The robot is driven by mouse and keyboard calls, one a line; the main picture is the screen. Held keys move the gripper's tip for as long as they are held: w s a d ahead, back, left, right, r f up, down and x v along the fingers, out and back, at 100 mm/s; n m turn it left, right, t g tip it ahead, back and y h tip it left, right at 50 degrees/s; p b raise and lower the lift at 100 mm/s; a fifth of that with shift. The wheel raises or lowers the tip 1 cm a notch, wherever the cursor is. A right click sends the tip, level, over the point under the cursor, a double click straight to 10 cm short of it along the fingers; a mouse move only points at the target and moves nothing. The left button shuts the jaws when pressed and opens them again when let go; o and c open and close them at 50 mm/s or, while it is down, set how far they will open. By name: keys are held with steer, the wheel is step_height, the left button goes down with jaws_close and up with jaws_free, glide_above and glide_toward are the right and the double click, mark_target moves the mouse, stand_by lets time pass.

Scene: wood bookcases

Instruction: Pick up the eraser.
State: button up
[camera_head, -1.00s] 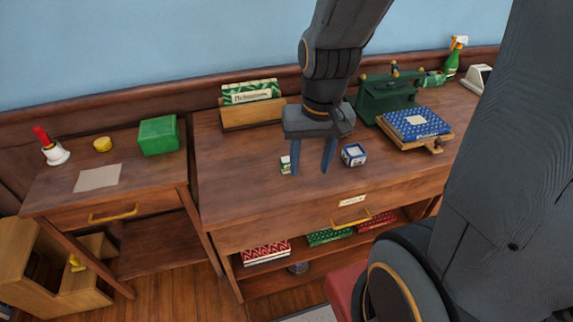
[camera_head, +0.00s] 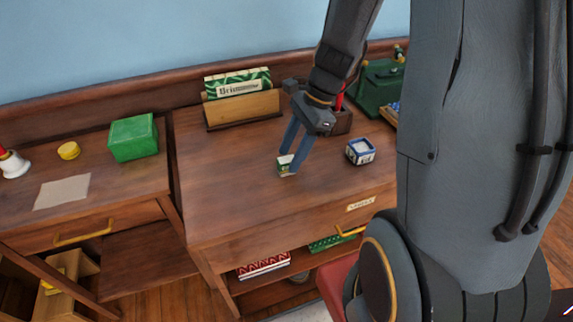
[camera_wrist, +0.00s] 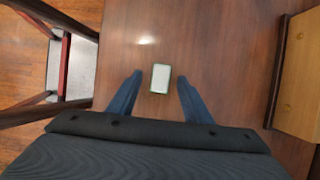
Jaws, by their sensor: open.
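The eraser (camera_head: 285,165) is a small block with a white top and green edge, lying on the wooden desk top. In the wrist view the eraser (camera_wrist: 160,78) lies between the tips of my two blue fingers, with a gap on each side. My gripper (camera_head: 290,163) is open and points down at the eraser in the head view; one finger partly overlaps it there. In the wrist view my gripper (camera_wrist: 160,82) shows both fingers apart, holding nothing. I cannot tell exactly how high the fingertips are above the desk.
A blue-and-white box (camera_head: 361,151) stands right of the eraser. A wooden letter holder (camera_head: 243,108) stands behind, and a dark pen box (camera_head: 342,122) is behind my gripper. A green box (camera_head: 134,138) is on the side table. The desk's left part is clear.

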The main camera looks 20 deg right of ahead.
mark_target(289, 158)
steer(key=shift+x, duration=1.75)
jaws_close()
steer(key=shift+d+r, duration=0.1)
steer(key=shift+r, duration=0.05)
step_height(289, 158, up, 10)
steer(key=shift+f, duration=0.15)
